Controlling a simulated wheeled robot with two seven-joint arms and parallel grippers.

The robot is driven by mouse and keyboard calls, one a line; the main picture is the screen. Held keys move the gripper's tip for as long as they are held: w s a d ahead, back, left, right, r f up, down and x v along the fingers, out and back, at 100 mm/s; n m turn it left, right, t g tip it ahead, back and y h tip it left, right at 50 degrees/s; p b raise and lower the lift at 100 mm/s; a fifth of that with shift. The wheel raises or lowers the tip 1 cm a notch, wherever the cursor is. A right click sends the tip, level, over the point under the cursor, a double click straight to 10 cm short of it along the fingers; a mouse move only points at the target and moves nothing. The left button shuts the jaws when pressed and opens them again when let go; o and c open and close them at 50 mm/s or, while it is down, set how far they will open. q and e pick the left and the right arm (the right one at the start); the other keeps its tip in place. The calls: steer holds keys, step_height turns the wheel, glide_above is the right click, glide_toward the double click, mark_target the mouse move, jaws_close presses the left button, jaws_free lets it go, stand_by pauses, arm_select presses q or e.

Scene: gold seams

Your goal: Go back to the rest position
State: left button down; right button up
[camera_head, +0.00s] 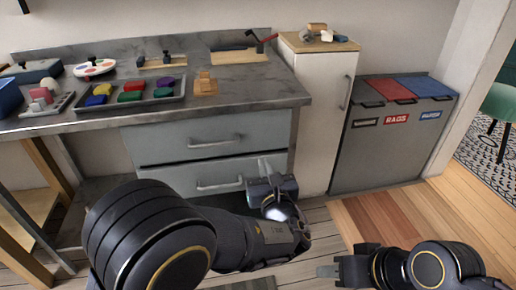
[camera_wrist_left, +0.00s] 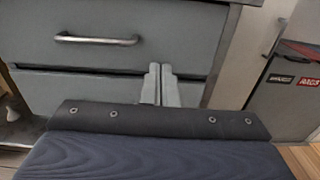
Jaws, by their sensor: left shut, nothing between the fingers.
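My left gripper (camera_head: 264,168) is in front of the grey drawer unit, below the worktop's front edge. Its fingers point up and are together, with nothing between them. The left wrist view also shows the two pale fingers of this gripper (camera_wrist_left: 160,84) side by side before the drawer fronts. My right gripper (camera_head: 326,270) is low at the bottom of the head view, over the wooden floor, pointing left. Its fingertips are small there, and I cannot tell whether they are open or shut.
Drawer handles (camera_head: 215,143) stick out near my left gripper. A white cabinet (camera_head: 323,120) and a grey bin unit (camera_head: 375,150) stand to the right. The wooden floor before the bins is clear.

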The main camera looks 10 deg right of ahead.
arm_select(q)
steer(key=a+n+g+y, duration=0.6)
steer(key=a+n, duration=0.4)
steer(key=a, duration=1)
steer(key=s+a+f+n+g+h, duration=0.2)
steer(key=s+a+n+g, duration=0.2)
steer(key=s+a+n, duration=0.45)
steer(key=s+a+f+n+g+h, duration=0.2)
steer(key=s+a+f+n+g, duration=0.15)
steer(key=s+a+n, duration=0.5)
steer(key=s+d+r+n+t+h, duration=0.1)
steer(key=s+d+n+h, duration=0.15)
steer(key=s+n, duration=0.25)
steer(key=s+d+r+n+h, duration=0.1)
steer(key=s+n+h, duration=0.2)
steer(key=s+n, duration=0.2)
step_height(320, 180, up, 33)
steer(key=p, duration=3.2)
steer(key=shift+d+n+p, duration=0.3)
steer(key=shift+s+f, duration=0.1)
